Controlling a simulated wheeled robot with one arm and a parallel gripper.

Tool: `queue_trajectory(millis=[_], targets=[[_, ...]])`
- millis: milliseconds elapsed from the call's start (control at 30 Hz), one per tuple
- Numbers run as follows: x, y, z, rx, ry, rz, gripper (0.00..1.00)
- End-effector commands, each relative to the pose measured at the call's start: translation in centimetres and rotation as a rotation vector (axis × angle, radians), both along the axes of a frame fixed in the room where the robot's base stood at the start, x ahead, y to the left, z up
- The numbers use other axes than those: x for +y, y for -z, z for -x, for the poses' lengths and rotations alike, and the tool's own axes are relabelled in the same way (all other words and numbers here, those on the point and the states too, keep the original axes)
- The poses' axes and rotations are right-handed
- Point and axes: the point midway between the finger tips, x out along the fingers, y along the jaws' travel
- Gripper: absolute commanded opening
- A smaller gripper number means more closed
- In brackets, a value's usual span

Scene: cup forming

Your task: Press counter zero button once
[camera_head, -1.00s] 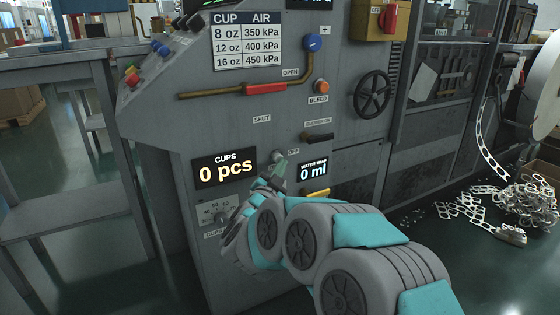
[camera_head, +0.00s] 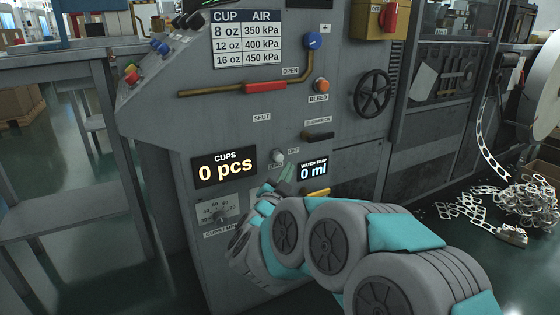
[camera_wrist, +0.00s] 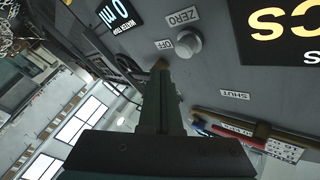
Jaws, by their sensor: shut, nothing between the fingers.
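The counter display (camera_head: 225,168) on the grey machine panel reads "CUPS 0 pcs". To its right is a small round grey button (camera_head: 278,156), which also shows in the wrist view (camera_wrist: 188,43). The wrist view shows a "ZERO" label (camera_wrist: 183,17) beside it. My gripper (camera_head: 287,173) is shut and empty, just below and right of the button in the head view. In the wrist view the closed fingertips (camera_wrist: 160,66) are close to the button but appear apart from it. The exact gap in depth is unclear.
The "WATER TRAP 0 ml" display (camera_head: 313,172) is just right of the fingertips. A dark lever (camera_head: 319,136) sits above it and a yellow handle (camera_head: 316,192) below. A black handwheel (camera_head: 372,94) is upper right.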

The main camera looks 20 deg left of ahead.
Motion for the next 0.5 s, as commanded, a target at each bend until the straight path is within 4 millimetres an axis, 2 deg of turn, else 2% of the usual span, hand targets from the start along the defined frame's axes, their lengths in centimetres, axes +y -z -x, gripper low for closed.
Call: queue_trajectory(millis=[300, 500], targets=[[-2.1, -0.1, 1.8, -0.002, 0.001, -0.001, 0.0], [-2.2, 0.0, 1.9, -0.002, 0.001, 0.0, 0.0]])
